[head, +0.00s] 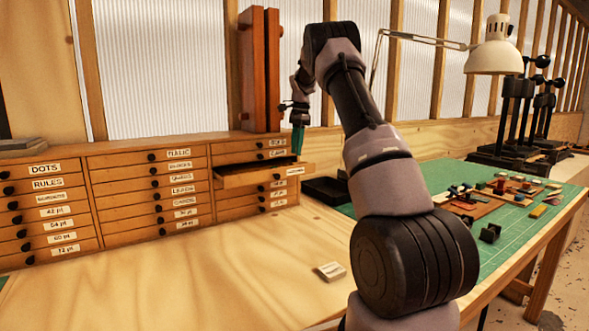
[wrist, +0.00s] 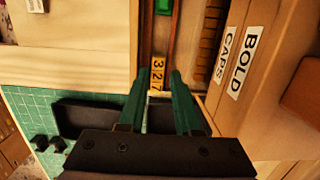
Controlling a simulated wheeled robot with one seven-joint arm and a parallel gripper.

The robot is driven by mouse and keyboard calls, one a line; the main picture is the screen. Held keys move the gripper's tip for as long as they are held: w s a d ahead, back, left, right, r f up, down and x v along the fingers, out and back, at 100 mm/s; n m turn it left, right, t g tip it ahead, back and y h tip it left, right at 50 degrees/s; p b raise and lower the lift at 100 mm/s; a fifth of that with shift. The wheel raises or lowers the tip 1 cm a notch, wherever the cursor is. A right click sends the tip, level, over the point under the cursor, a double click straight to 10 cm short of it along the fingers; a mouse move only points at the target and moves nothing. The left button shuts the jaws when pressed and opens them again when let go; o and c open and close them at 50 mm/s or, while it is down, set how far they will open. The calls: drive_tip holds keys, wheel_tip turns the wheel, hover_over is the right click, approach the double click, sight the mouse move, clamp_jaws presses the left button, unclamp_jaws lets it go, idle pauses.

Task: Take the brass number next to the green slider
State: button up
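The brass number (wrist: 157,70), a small yellow block with dark digits that look like 327, lies in a narrow dark channel in the wrist view. A green piece (wrist: 163,6), likely the green slider, sits farther up the same channel at the top edge, with a gap between them. My gripper (wrist: 160,74) has two green fingers spread apart, one on each side of the brass number's line; I cannot tell whether they touch it. In the head view my gripper (head: 298,138) points down over an open drawer (head: 262,176); the brass number is not discernible there.
Labelled drawers (head: 180,187) fill the cabinet. A tall reddish-brown wooden case (head: 259,70) stands on top, beside my gripper. BOLD and CAPS labels (wrist: 240,65) show right of the channel. A black tray (head: 325,190) and green mat (head: 500,235) lie to the right.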

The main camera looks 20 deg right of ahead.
drive_tip(key=f, duration=0.5)
drive_tip(key=shift+s+a, duration=0.15)
drive_tip(key=shift+a, duration=0.15)
clamp_jaws()
